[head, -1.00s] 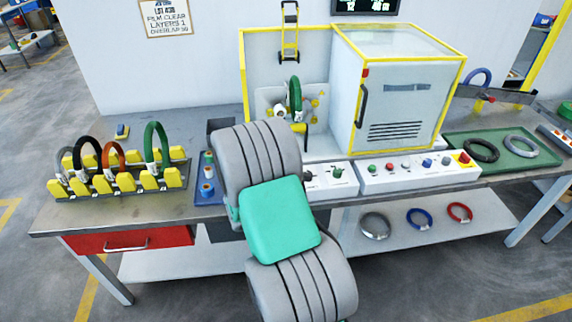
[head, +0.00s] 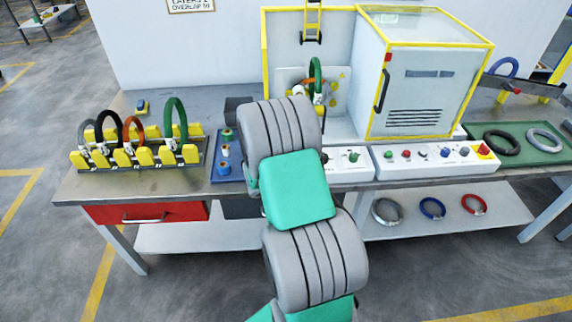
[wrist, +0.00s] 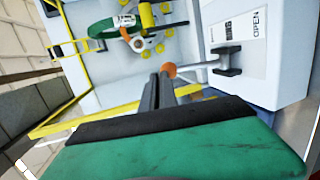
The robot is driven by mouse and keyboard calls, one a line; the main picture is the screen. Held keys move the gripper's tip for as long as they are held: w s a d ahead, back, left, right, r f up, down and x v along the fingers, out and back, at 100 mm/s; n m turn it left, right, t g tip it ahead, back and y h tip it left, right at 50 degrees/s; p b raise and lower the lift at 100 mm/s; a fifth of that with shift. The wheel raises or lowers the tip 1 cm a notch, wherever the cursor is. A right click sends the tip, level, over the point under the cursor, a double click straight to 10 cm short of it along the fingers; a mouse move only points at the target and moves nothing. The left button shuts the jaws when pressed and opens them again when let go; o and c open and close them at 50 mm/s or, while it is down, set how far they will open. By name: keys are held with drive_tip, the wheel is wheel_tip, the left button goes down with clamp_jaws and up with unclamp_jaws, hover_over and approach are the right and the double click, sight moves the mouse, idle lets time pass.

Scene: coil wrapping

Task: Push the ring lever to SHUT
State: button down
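The ring lever (wrist: 200,66) shows in the wrist view as a grey rod with an orange knob, running left from a dark pivot on a white box. An OPEN label (wrist: 257,22) is on the box beside the pivot; the SHUT wording is not readable. My gripper (wrist: 160,82) has its dark fingers together, with their tips right beside the orange knob. I cannot tell whether they touch it. The green coil (wrist: 102,30) stands in the wrapping machine beyond, and also shows in the head view (head: 314,72). In the head view my arm hides the gripper and lever.
The yellow-edged machine cabinet (head: 428,95) stands right of the coil. A control panel (head: 436,157) runs along the bench front. A rack (head: 135,153) with several coils is at the left, and a green tray (head: 517,152) with two rings is at the right.

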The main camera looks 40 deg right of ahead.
drive_tip(key=shift+w+d+r, duration=0.1)
drive_tip(key=shift+d+r, duration=0.05)
drive_tip(key=shift+r, duration=0.15)
drive_tip(key=s+a+r, duration=0.7)
drive_tip(key=s+a, duration=0.1)
drive_tip(key=shift+a+r, duration=0.15)
drive_tip(key=shift+a, duration=0.25)
